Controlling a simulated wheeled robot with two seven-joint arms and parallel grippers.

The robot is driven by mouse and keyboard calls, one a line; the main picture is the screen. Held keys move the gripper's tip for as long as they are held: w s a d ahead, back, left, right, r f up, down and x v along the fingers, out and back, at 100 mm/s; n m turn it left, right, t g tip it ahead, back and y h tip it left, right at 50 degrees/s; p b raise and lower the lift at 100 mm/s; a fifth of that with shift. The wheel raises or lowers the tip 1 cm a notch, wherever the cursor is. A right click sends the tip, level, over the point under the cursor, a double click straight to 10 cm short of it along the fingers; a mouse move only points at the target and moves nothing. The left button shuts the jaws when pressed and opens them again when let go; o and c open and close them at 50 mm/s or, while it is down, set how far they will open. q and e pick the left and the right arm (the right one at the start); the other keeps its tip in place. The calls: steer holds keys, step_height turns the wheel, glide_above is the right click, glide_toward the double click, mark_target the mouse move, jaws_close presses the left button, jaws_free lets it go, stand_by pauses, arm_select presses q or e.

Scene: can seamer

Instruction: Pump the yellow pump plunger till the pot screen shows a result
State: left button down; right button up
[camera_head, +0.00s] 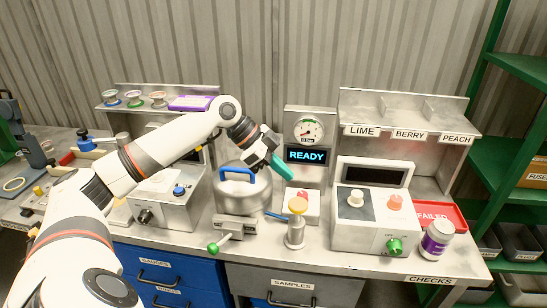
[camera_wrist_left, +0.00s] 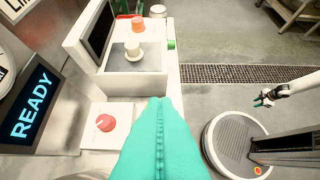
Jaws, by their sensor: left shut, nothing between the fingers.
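The yellow pump plunger (camera_head: 297,205) tops a small metal pump cylinder (camera_head: 295,233) at the bench front. A silver pot (camera_head: 240,195) with a blue handle stands left of it. The screen (camera_head: 307,155) below a round gauge (camera_head: 309,129) reads READY, as it does in the left wrist view (camera_wrist_left: 35,103). My left gripper (camera_head: 282,168), with teal fingers, is shut and empty, above and behind the plunger and apart from it. Its fingers fill the bottom middle of the left wrist view (camera_wrist_left: 158,125), where the plunger is not visible. My right gripper (camera_wrist_left: 264,98) shows small there, its jaws unclear.
A white box with a red button (camera_head: 308,200) sits just behind the pump. A larger machine (camera_head: 372,220) with two knobs stands to the right, with a red FAILED tray (camera_head: 440,213) and a purple-labelled jar (camera_head: 437,238) beyond. A green-knobbed clamp (camera_head: 233,228) is at left.

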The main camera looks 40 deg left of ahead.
mark_target(292, 208)
arm_select(q)
steer(key=p+x, duration=0.1)
steer(key=x, duration=0.2)
steer(key=shift+w+d+f, duration=0.15)
steer(key=shift+w+d, duration=0.05)
steer(key=shift+d, duration=0.1)
step_height(292, 208, down, 4)
steer(key=shift+r+p, duration=0.2)
steer(key=shift+p, duration=0.35)
steer(key=shift+f, duration=0.45)
steer(key=shift+f, duration=0.1)
step_height(292, 208, down, 5)
steer(key=b, duration=0.2)
steer(key=shift+b, duration=0.35)
steer(key=shift+s+r, duration=0.15)
steer(key=shift+r, duration=0.1)
steer(key=shift+f, duration=0.1)
